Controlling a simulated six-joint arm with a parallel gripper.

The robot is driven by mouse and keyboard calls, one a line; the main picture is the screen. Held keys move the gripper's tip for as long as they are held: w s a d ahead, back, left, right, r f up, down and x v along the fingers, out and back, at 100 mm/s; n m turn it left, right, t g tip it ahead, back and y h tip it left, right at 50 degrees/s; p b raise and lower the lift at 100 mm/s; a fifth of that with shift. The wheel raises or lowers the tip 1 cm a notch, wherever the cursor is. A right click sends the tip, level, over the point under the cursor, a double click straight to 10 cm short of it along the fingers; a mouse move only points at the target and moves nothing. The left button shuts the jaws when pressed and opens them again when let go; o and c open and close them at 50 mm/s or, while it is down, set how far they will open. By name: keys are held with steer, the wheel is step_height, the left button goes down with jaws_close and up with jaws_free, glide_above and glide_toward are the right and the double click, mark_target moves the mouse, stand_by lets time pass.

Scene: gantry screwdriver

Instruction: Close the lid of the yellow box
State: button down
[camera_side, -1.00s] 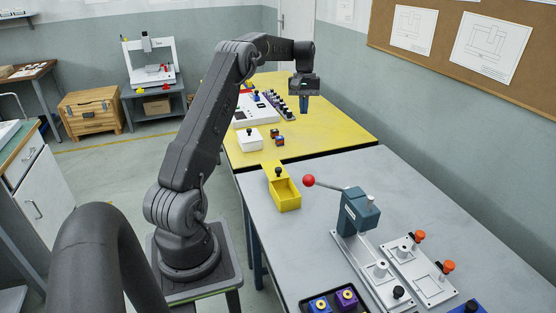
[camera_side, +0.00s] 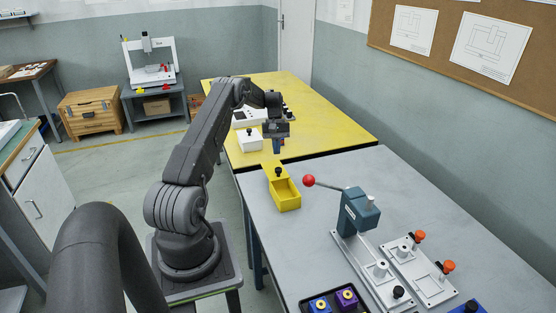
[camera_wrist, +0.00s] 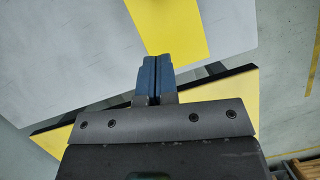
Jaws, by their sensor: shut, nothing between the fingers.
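The yellow box (camera_side: 288,197) stands on the grey table near its left back edge, with its open interior showing. Its yellow lid (camera_side: 268,165), with a black knob (camera_side: 278,171), sits off the back of the box toward the yellow table, so the box is open. My gripper (camera_side: 277,147) is shut and empty, pointing down above the table seam, just behind the lid. In the wrist view my gripper's blue fingers (camera_wrist: 155,80) are pressed together. A yellow strip (camera_wrist: 170,28) lies ahead of them, probably the lid; its knob is not seen there.
A white box with a black knob (camera_side: 250,140) stands on the yellow table (camera_side: 330,130), left of my gripper. A press with a red-balled lever (camera_side: 309,181) stands right of the yellow box. The grey table (camera_side: 420,195) is clear at the back right.

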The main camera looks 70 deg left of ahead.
steer(key=shift+x, duration=1.15)
steer(key=shift+s+d+r, duration=0.15)
steer(key=shift+d+r, duration=0.05)
steer(key=shift+d, duration=0.7)
steer(key=shift+s+d, duration=0.25)
steer(key=shift+d, duration=0.75)
steer(key=shift+d, duration=0.1)
steer(key=d, duration=1.1)
steer(key=shift+f, duration=0.1)
